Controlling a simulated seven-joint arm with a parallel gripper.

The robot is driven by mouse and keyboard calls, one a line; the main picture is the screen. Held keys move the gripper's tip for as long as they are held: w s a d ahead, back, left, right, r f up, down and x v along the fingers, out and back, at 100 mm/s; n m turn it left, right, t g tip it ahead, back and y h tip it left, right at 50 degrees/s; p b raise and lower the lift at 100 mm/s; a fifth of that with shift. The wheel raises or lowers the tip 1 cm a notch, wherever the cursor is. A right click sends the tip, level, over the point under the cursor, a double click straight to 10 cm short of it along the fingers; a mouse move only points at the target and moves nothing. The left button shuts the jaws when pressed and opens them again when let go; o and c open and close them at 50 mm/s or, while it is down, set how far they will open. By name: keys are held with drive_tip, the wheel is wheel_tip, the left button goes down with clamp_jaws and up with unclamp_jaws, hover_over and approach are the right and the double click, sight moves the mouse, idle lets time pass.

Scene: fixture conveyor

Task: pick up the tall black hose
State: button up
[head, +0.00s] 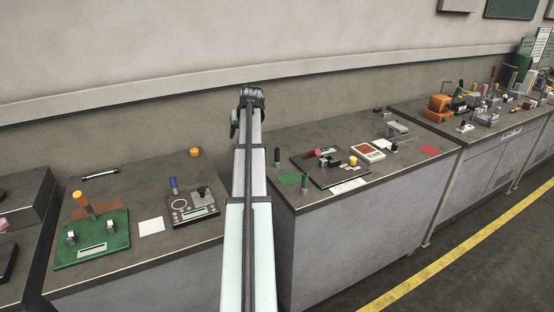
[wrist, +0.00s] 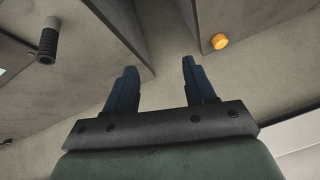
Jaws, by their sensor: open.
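A black upright cylinder, likely the tall black hose (head: 277,155), stands near the back left corner of the middle bench in the head view. A dark cylinder with a grey end (wrist: 48,42) shows at the upper left of the wrist view and looks like the same one. My gripper (wrist: 160,66) is open and empty, above the gap between two benches, with the cylinder off to one side. In the head view my arm hides its fingers.
An orange knob (head: 195,153) sits on the left bench; it also shows in the wrist view (wrist: 220,41). A dark board (head: 330,176) with small parts lies right of the black cylinder. A green board (head: 92,240) and a scale-like device (head: 192,208) occupy the left bench.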

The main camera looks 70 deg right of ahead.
sight(278, 149)
drive_tip(key=s+d+g, duration=0.2)
drive_tip(key=s+d, duration=0.2)
drive_tip(key=s, duration=1)
drive_tip(key=shift+m+g+h, duration=0.3)
drive_tip(key=x, duration=1.3)
drive_tip(key=shift+d, duration=0.2)
drive_tip(key=shift+s, duration=0.1)
clamp_jaws()
